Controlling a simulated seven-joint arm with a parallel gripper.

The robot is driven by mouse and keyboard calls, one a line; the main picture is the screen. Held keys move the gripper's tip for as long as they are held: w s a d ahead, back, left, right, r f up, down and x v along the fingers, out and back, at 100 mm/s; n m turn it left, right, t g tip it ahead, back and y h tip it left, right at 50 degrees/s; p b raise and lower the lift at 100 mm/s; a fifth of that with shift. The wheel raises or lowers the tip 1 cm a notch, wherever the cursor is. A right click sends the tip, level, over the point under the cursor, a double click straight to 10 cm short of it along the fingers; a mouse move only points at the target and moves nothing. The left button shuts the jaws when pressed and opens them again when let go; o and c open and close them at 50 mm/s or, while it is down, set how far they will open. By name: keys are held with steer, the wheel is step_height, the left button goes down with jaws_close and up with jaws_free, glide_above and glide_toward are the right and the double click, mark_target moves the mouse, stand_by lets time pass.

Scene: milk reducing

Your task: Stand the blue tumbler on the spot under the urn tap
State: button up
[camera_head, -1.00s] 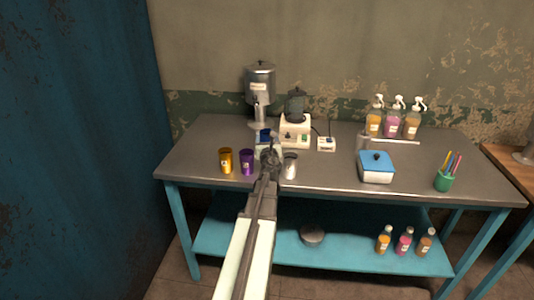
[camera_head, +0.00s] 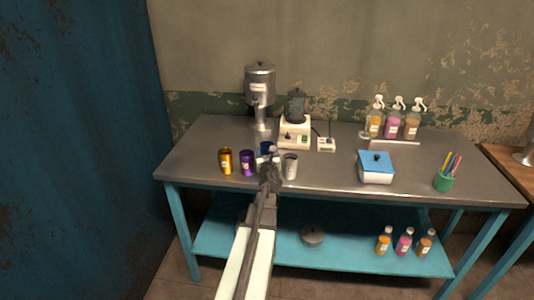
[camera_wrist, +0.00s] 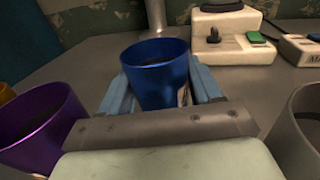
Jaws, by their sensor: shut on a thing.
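The blue tumbler (camera_head: 265,147) is upright between the two fingers of my gripper (camera_head: 268,157), over the front-middle part of the table. In the wrist view my gripper (camera_wrist: 162,88) is shut on the blue tumbler (camera_wrist: 155,78), with a pale blue finger on each side and its open rim up. I cannot tell whether its base touches the table. The steel urn (camera_head: 260,88) stands on its pedestal behind my gripper, with its tap low on the front. The spot under the tap is not clearly visible.
A purple tumbler (camera_head: 247,163) and a yellow one (camera_head: 226,161) stand left of my gripper, a grey one (camera_head: 290,166) close on its right. A white-based appliance (camera_head: 295,132) stands right of the urn. A blue-lidded box (camera_head: 376,167) is further right.

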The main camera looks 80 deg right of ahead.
steer(key=o, duration=0.9)
steer(key=shift+f, duration=0.1)
steer(key=shift+a, duration=0.1)
steer(key=a, duration=0.4)
steer(key=s+a, duration=0.1)
steer(key=a, duration=0.2)
steer(key=s+a, duration=0.1)
steer(key=a, duration=0.3)
steer(key=shift+s+a, duration=0.15)
steer(key=shift+a, duration=0.15)
steer(key=shift+c, duration=0.3)
